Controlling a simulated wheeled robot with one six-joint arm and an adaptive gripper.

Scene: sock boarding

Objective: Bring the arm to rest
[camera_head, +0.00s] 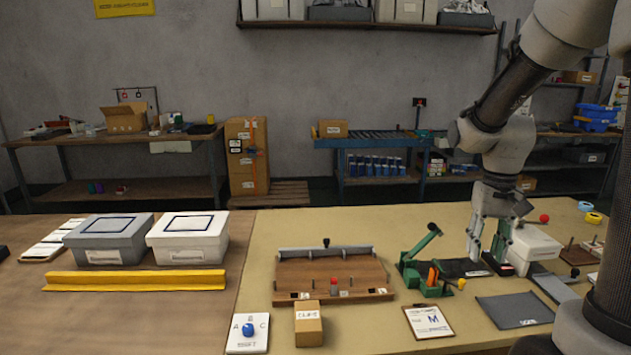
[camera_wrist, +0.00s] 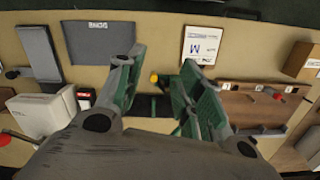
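My gripper (camera_head: 488,256) hangs fingers-down over the tan work table (camera_head: 350,225), at the right of the green toggle clamp (camera_head: 427,262). It is in front of a white box (camera_head: 535,248). In the wrist view, the two fingers of my gripper (camera_wrist: 158,72) stand apart with nothing held between them. A black strip and a small yellow knob (camera_wrist: 154,78) show through the gap. I cannot tell whether the fingertips touch the table.
A dark grey mat (camera_head: 515,309), a clipboard marked M (camera_head: 428,321) and a wooden fixture (camera_head: 333,275) lie nearby. A small carton (camera_head: 308,325) stands at the front. Two lidded bins (camera_head: 108,240) and a yellow rail (camera_head: 135,280) are at left.

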